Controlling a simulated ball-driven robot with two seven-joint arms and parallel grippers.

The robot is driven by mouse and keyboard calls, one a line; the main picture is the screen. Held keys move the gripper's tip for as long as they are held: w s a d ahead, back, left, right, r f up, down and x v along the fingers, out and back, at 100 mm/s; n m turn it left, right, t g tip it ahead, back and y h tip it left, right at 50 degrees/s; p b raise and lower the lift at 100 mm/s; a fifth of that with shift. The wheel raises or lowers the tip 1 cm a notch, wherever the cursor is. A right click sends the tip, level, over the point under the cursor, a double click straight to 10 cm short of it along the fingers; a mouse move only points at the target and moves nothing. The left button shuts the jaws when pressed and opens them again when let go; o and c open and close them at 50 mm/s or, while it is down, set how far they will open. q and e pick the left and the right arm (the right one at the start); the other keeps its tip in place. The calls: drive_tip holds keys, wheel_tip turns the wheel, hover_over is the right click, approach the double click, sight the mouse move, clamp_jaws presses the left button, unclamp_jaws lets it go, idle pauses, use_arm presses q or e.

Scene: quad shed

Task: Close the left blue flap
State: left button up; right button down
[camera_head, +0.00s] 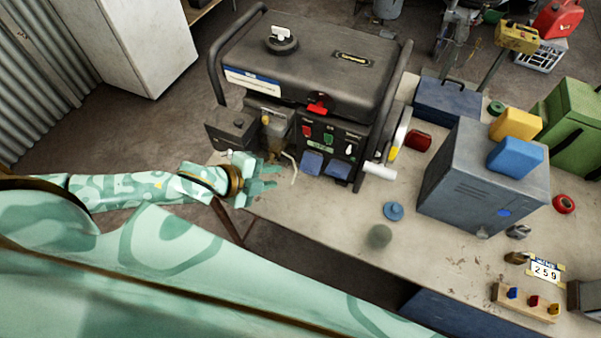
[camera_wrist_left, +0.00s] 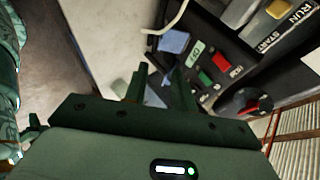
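Two blue flaps sit at the bottom of the black control panel (camera_head: 345,150) on the generator's front. The left blue flap (camera_head: 312,162) appears to stick out from the panel, as does the right blue flap (camera_head: 338,170). My left gripper (camera_head: 270,176) is just left of the left flap, in front of the generator. In the left wrist view my fingers (camera_wrist_left: 160,88) stand apart. The left flap (camera_wrist_left: 154,98) shows partly between and beyond them, and the right flap (camera_wrist_left: 173,42) is farther up. I cannot tell whether a finger touches the flap. My right gripper is out of view.
A pale cable (camera_head: 290,168) hangs close to my left gripper. A dark box (camera_head: 232,127) is on the generator's left. A grey metal box (camera_head: 475,185) stands farther right on the bench.

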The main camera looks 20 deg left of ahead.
sight(307, 173)
use_arm(q)
drive_tip(key=b+x, duration=0.2)
drive_tip(key=x, duration=0.9)
drive_tip(key=shift+w+d+f, duration=0.1)
drive_tip(key=shift+w+d, duration=0.05)
drive_tip(key=shift+w, duration=0.15)
clamp_jaws()
